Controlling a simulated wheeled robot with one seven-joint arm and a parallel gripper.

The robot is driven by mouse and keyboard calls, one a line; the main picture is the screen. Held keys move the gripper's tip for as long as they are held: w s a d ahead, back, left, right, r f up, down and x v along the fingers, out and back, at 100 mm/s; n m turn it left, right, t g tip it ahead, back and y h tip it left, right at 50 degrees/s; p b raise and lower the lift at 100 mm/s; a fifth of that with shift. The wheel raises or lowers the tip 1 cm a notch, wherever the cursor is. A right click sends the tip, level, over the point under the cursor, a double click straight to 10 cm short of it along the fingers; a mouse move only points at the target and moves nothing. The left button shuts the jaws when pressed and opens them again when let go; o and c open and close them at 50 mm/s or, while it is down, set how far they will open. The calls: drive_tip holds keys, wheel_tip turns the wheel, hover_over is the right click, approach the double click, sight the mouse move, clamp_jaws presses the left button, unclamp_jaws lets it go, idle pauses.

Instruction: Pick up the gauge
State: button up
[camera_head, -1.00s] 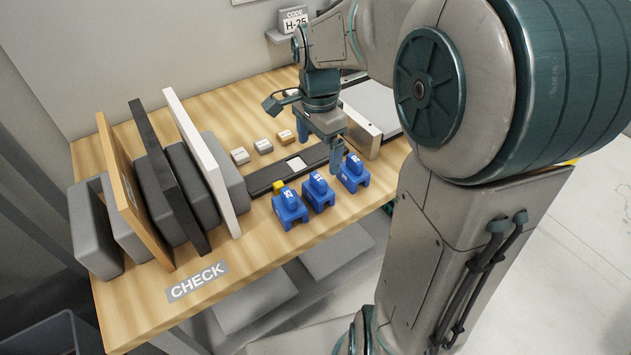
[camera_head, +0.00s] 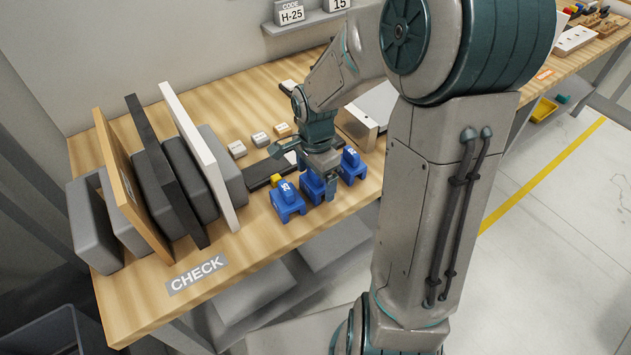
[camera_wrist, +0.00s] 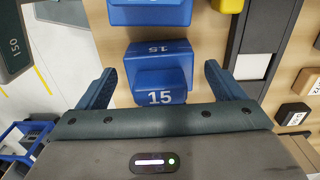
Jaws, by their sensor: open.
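Three blue gauges stand in a row near the table's front edge. The left gauge (camera_head: 287,200) and the right gauge (camera_head: 352,167) show clear of my gripper. The middle gauge (camera_head: 311,187) is partly hidden beneath my gripper (camera_head: 318,180). In the wrist view, the gauge marked 15 (camera_wrist: 158,70) sits between the two spread fingers of my gripper (camera_wrist: 159,72), with a gap on each side. My gripper is open and points down over it. Another blue gauge (camera_wrist: 150,13) shows at the top of the wrist view.
A yellow block (camera_head: 275,180) and a dark strip (camera_head: 262,178) lie behind the gauges. Several small labelled blocks (camera_head: 260,139) sit farther back. Upright boards (camera_head: 200,160) stand at the left. The table near the CHECK label (camera_head: 196,275) is clear.

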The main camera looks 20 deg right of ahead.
drive_tip(key=c, duration=1.1)
drive_tip(key=shift+r, duration=0.15)
drive_tip(key=shift+r, duration=0.55)
wheel_tip(320, 180, up, 3)
drive_tip(key=shift+f, duration=0.2)
drive_tip(key=d+r, duration=0.2)
drive_tip(key=d, duration=0.1)
drive_tip(key=w+d+r+b, duration=0.1)
drive_tip(key=d+r, duration=0.1)
drive_tip(key=d, duration=0.2)
drive_tip(key=w+d+r, duration=0.1)
drive_tip(key=d+r, duration=0.2)
drive_tip(key=d, duration=0.1)
drive_tip(key=shift+w+d+b, duration=0.2)
drive_tip(key=shift+w+b, duration=0.05)
drive_tip(key=shift+b, duration=0.05)
